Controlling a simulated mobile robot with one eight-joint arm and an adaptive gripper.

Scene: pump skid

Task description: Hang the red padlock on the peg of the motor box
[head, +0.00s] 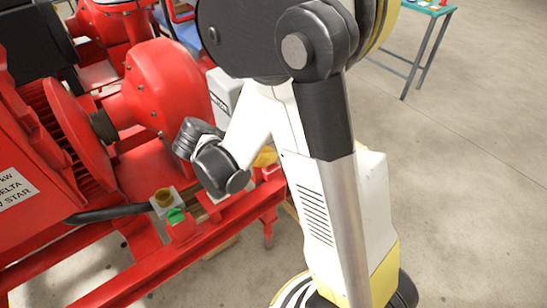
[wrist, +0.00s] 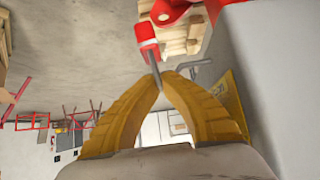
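In the wrist view the red padlock (wrist: 147,33), with a pale band, is held by its grey shackle between the yellow fingertips of my gripper (wrist: 162,82). Its body points to the top of the picture. A grey bent peg (wrist: 197,66) sticks out from a grey surface (wrist: 275,75), apparently the motor box, at the right. The peg is close to the fingertips and the shackle; the padlock appears apart from it. In the head view only a yellow bit of my gripper (head: 265,157) shows behind my arm; padlock and peg are hidden there.
The red pump skid (head: 150,265) fills the left of the head view, with a yellow and a green button (head: 176,215) on it. A grey box (head: 223,92) is partly behind my arm. A yellow sign (wrist: 229,98) is beside the peg. Open floor lies right.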

